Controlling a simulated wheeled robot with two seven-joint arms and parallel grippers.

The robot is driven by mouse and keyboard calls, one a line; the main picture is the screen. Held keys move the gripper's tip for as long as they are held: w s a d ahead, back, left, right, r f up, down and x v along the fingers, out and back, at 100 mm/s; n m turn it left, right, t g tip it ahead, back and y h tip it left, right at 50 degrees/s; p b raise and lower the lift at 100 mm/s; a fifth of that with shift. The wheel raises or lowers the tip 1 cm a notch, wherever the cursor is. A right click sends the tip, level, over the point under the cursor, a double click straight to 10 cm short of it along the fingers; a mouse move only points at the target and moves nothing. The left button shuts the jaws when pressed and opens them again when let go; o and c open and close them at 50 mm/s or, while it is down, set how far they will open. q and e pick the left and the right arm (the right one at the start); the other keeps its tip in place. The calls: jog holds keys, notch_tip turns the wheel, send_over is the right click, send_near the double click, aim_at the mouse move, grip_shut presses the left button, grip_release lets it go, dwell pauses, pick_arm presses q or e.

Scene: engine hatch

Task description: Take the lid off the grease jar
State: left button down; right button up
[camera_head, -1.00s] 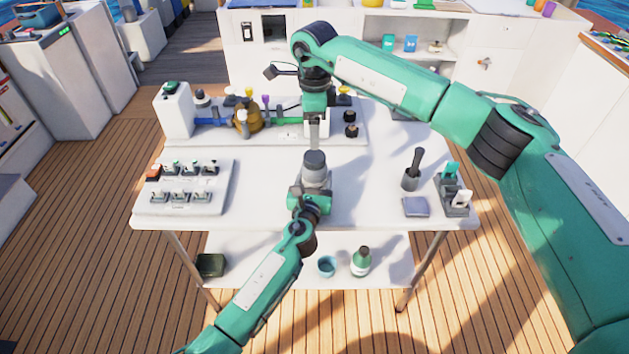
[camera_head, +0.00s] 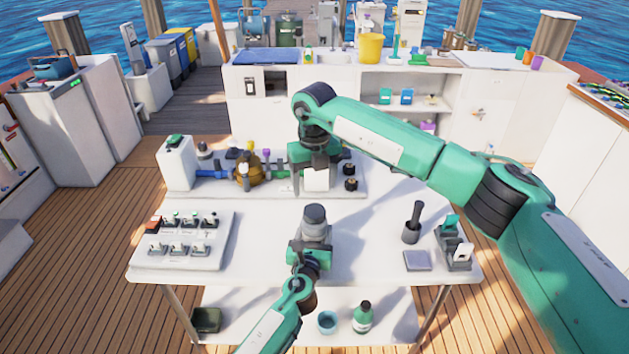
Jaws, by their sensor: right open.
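The grease jar (camera_head: 315,232) is a grey cylinder with a darker grey lid (camera_head: 314,214), upright near the front middle of the white worktable (camera_head: 370,235). The lid is on the jar. My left gripper (camera_head: 311,243) is at the jar's near side, its fingers close against it. Whether they are closed on it cannot be told, because the gripper's own body hides them. My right gripper (camera_head: 316,184) points down just behind and above the lid, apart from it. It is open, and the jar is not in it.
A switch panel (camera_head: 182,240) lies on the left. A pump and pipe assembly (camera_head: 248,170) with a white canister (camera_head: 176,163) stands along the back. On the right are a dark upright tool (camera_head: 413,224), a grey pad (camera_head: 417,261) and a small holder (camera_head: 456,244). Table between is clear.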

aim_at(314, 210)
jog(key=m, duration=2.2)
jog(key=shift+f, duration=4)
